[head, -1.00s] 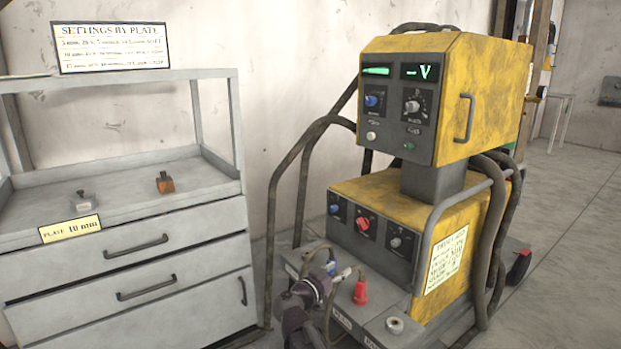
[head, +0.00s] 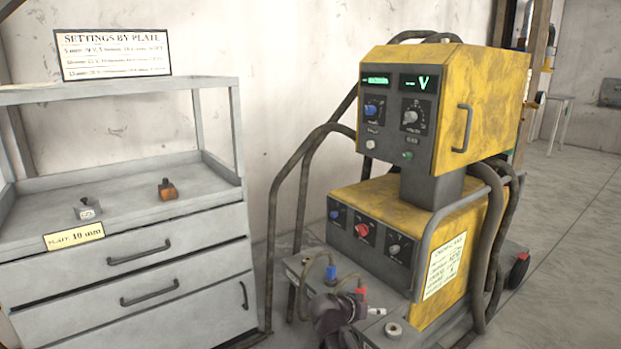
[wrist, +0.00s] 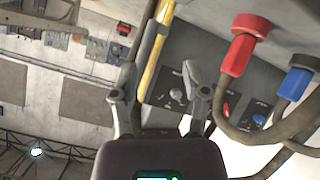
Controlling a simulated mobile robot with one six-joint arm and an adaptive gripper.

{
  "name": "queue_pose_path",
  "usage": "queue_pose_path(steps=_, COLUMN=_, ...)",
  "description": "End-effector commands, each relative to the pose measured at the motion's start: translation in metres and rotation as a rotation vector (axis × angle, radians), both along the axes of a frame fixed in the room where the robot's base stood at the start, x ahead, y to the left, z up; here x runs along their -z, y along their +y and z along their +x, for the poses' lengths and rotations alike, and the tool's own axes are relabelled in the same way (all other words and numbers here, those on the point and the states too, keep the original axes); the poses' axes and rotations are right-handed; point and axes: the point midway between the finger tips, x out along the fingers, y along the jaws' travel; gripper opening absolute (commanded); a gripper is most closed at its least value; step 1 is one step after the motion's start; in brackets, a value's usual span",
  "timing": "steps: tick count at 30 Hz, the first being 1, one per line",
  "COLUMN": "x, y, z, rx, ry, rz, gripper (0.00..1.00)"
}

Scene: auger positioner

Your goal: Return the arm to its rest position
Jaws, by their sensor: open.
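My arm (head: 335,312) shows at the bottom of the head view, low in front of the yellow welding machine (head: 420,215). In the wrist view my gripper (wrist: 160,98) has its two fingers apart with nothing between them. The red plug (wrist: 238,55) and the blue plug (wrist: 299,82) are to the right of the fingers in the wrist view, apart from them. In the head view the blue plug (head: 331,272) sits in the machine's front ledge, and the red plug (head: 361,296) is beside my arm. The fingertips are hard to make out in the head view.
A grey drawer cabinet (head: 130,262) stands at the left with two small blocks and a plate label on top. A settings sign (head: 113,54) stands above it. Cables and a bent tube frame (head: 300,170) flank the machine. Open floor (head: 565,230) lies at the right.

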Motion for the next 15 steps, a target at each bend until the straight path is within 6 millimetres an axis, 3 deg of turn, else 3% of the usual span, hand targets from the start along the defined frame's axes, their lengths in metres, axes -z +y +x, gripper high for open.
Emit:
queue_pose_path(steps=6, x=0.022, y=-0.022, z=-0.038, rx=-0.02, ry=0.269, rz=0.149, gripper=0.59)
queue_pose_path(steps=15, x=0.042, y=-0.025, z=-0.087, rx=-0.167, ry=0.581, rz=0.402, gripper=0.59)
